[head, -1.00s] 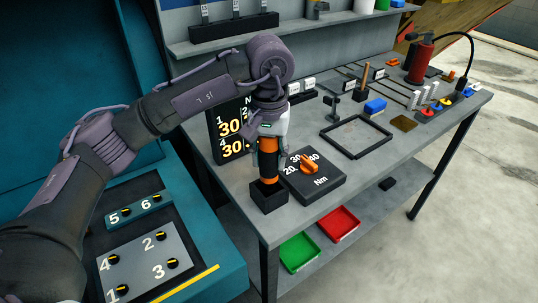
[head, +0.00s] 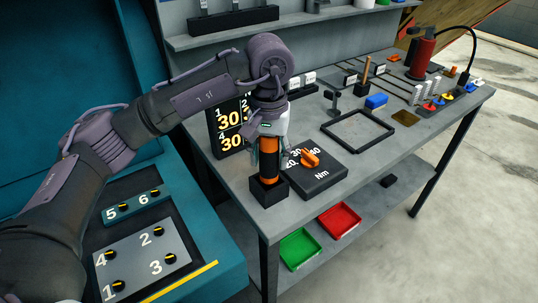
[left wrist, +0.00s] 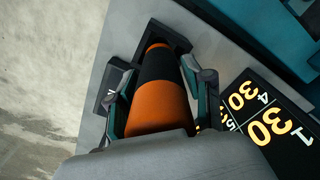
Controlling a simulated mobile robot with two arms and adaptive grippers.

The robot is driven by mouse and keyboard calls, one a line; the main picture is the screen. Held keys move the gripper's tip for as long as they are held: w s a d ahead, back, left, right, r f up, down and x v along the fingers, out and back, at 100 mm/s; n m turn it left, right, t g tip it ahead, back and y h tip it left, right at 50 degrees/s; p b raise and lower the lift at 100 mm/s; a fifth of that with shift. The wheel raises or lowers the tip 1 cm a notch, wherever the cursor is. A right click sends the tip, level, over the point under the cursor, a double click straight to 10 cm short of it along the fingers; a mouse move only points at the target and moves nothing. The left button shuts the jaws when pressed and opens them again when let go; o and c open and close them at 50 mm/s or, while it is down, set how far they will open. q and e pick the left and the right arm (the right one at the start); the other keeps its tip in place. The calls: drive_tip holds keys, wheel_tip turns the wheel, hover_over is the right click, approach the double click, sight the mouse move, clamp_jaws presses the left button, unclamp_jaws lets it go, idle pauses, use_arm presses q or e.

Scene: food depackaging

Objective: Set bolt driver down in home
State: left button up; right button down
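The bolt driver (head: 269,163), orange with a black band, stands upright with its lower end in its home, a small black square holder (head: 268,192) near the table's left corner. My left gripper (head: 270,150) is over the driver from above, with its fingers spread on either side of it. In the left wrist view the driver (left wrist: 157,105) sits between the fingers, which look apart from it, and its tip end is inside the black holder (left wrist: 172,37). The driver's top is hidden by the gripper. My right gripper is not in view.
A torque setting box (head: 316,174) with an orange knob stands right beside the holder. A black display (head: 229,131) with yellow numbers is behind it on the left. A black square frame (head: 357,131) lies farther right. Green (head: 300,248) and red (head: 339,219) trays are on the lower shelf.

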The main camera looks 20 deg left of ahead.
use_arm(q)
drive_tip(key=shift+o, duration=1.2)
wheel_tip(320, 180, up, 12)
drive_tip(key=shift+s+r, duration=0.1)
